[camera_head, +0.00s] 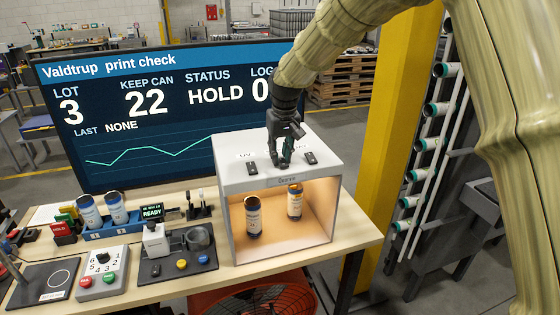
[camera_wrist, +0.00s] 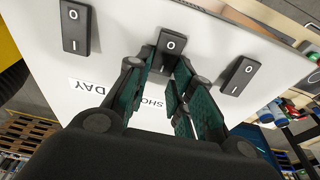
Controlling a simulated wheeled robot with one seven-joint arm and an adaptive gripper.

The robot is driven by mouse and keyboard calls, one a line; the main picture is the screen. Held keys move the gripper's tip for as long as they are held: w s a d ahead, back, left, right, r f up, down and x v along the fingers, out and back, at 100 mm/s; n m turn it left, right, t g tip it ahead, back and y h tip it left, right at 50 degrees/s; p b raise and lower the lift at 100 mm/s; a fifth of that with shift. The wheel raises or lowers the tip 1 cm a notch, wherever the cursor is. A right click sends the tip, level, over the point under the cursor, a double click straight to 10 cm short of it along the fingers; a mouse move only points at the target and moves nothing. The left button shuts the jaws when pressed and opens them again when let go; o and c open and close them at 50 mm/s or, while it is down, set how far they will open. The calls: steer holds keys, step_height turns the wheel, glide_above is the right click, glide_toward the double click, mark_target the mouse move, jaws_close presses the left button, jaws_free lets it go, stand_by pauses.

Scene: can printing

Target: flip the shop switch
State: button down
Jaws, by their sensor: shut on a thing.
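The shop switch (camera_wrist: 171,43) is a dark rocker marked O and I, in the middle of a row of three on the white top of a light box (camera_head: 231,183). Its label "SHO…" (camera_wrist: 153,103) is partly covered by my fingers in the wrist view. My gripper (camera_head: 283,163) points down onto the box top, and its teal-padded fingers (camera_wrist: 168,72) are closed around the near end of this switch. In the head view my gripper hides the shop switch. I cannot tell clearly which side of the rocker is pressed.
Beside it are a switch labelled DAY (camera_wrist: 75,28) and another switch (camera_wrist: 238,75). Two cans (camera_head: 253,216) (camera_head: 294,201) stand in the lit box. A large screen (camera_head: 150,150) stands behind. Button panels (camera_head: 101,271) and a can rack (camera_head: 110,229) are on the left of the table.

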steer(key=shift+s+d+f+t+y+b, duration=0.15)
steer(key=shift+t+b, duration=0.4)
steer(key=shift+b, duration=0.45)
steer(key=shift+s+a+r+t+y+b, duration=0.15)
steer(key=shift+t+b, duration=0.4)
steer(key=shift+b, duration=0.45)
steer(key=shift+d+r+t+b, duration=0.1)
steer(key=shift+t+b, duration=0.3)
steer(key=shift+b, duration=0.05)
steer(key=c, duration=1.2)
jaws_free()
steer(key=shift+c, duration=0.2)
steer(key=v, duration=1.2)
steer(key=shift+d, duration=0.15)
